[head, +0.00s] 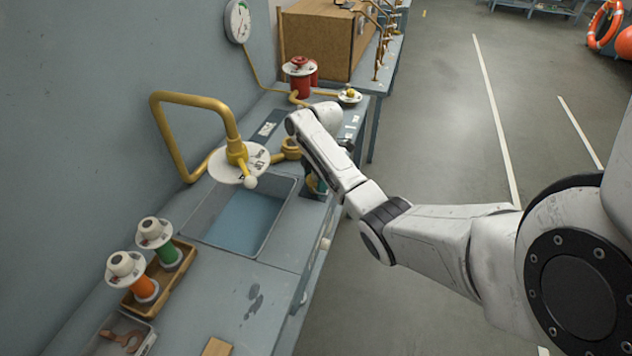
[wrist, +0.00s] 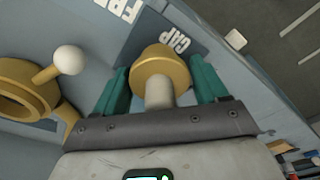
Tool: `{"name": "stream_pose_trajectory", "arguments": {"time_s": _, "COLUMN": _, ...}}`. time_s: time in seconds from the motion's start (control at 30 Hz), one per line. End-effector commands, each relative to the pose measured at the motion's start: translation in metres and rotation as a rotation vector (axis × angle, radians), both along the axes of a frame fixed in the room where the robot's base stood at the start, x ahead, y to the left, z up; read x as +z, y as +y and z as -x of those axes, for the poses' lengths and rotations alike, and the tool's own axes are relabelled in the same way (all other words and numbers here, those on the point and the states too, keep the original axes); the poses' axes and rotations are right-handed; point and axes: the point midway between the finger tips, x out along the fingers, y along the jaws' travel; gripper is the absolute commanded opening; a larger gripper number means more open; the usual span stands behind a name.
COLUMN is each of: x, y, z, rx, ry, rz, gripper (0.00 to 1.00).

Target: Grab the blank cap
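The blank cap (wrist: 158,72), a round brass piece with a pale stem pointing toward my wrist, shows in the wrist view by a dark "CAP" label (wrist: 183,42). My gripper (wrist: 160,80) has its teal fingers spread, one on each side of the cap. A gap shows between each finger and the stem. Whether a finger touches the brass rim is hard to tell. In the head view my gripper (head: 316,182) is low over the bench's right edge, mostly hidden by my arm. I cannot make out the cap there.
A brass ring fitting with a white ball knob (wrist: 68,60) lies left of my gripper in the wrist view. In the head view, a yellow pipe (head: 195,100) arches over a sink (head: 213,213). A wooden tray (head: 184,280) holds orange and green fittings. Open floor lies right.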

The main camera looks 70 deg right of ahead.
Motion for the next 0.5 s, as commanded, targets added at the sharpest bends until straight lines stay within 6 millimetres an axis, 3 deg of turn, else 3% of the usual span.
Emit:
{"name": "stream_pose_trajectory", "arguments": {"time_s": 0.07, "x": 0.0, "y": 0.0001, "z": 0.0, "rx": 0.0, "ry": 0.0, "rz": 0.0, "gripper": 0.64}}
{"name": "stream_pose_trajectory", "arguments": {"time_s": 0.5, "x": 0.0002, "y": 0.0002, "z": 0.0, "rx": 0.0, "ry": 0.0, "rz": 0.0, "gripper": 0.22}}
